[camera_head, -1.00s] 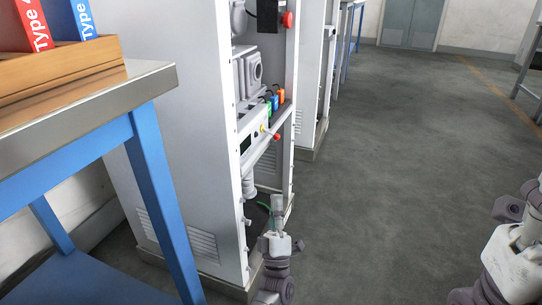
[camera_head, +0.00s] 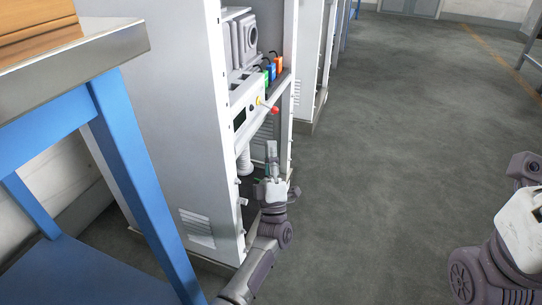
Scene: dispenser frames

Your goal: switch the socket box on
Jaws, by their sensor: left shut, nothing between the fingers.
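In the head view, an open white cabinet holds a white panel (camera_head: 253,122) with a dark screen, a yellow part and a red knob (camera_head: 274,110) sticking out. Just above it stand green, blue and orange plug-like pieces (camera_head: 272,72). I cannot tell for sure which of these parts is the socket box, and no switch is clear. My left gripper (camera_head: 271,149) is shut and empty, with its fingers pointing up. In the picture it is below the red knob, apart from it, at the cabinet's lower opening. My right arm shows at the right edge, its gripper out of view.
A blue-legged table (camera_head: 120,150) with a metal top and a wooden rack (camera_head: 40,25) stands at the left, near the cabinet (camera_head: 185,110). A grey round-faced unit (camera_head: 243,42) sits higher in the cabinet. The grey floor (camera_head: 400,130) to the right is clear.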

